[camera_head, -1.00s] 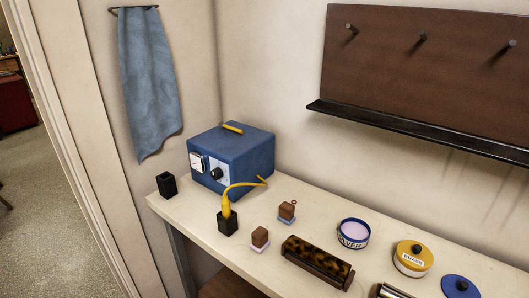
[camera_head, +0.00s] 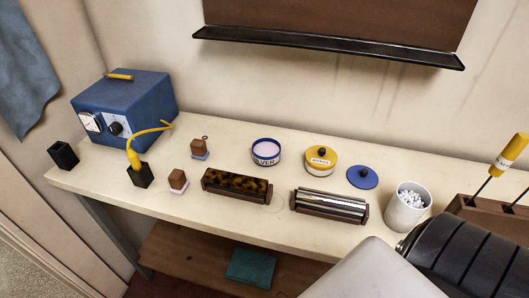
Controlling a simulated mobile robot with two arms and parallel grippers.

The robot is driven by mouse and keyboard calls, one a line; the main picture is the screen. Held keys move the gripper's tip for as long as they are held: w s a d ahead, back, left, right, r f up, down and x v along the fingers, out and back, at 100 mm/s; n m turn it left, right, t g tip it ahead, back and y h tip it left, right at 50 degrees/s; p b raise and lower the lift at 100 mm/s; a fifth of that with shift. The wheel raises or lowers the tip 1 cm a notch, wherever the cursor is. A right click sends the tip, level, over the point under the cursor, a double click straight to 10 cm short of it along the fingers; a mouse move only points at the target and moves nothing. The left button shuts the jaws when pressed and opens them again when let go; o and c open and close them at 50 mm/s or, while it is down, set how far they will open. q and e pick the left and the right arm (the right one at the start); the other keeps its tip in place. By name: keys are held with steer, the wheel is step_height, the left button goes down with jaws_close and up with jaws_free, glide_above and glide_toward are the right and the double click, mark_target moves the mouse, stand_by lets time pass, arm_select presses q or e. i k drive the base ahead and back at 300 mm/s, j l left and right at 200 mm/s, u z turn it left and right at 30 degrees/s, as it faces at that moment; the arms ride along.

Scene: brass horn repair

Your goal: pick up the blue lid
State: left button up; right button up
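Further left is the open blue-rimmed tin labelled SILVER (camera_head: 266,160), with pale pink contents showing. Neither of my grippers is in view.
A white cup of white pellets (camera_head: 405,216) stands right of the lid. A metal roller on a wooden stand (camera_head: 330,203) lies in front. A dark ribbed cylinder (camera_head: 470,262) and pale grey shape fill the lower right. A black ledge (camera_head: 330,49) runs above the bench.

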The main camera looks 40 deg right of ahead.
mark_target(361, 176)
steer(key=z, duration=1.95)
steer(key=l+z, duration=0.15)
steer(key=i+l, duration=0.05)
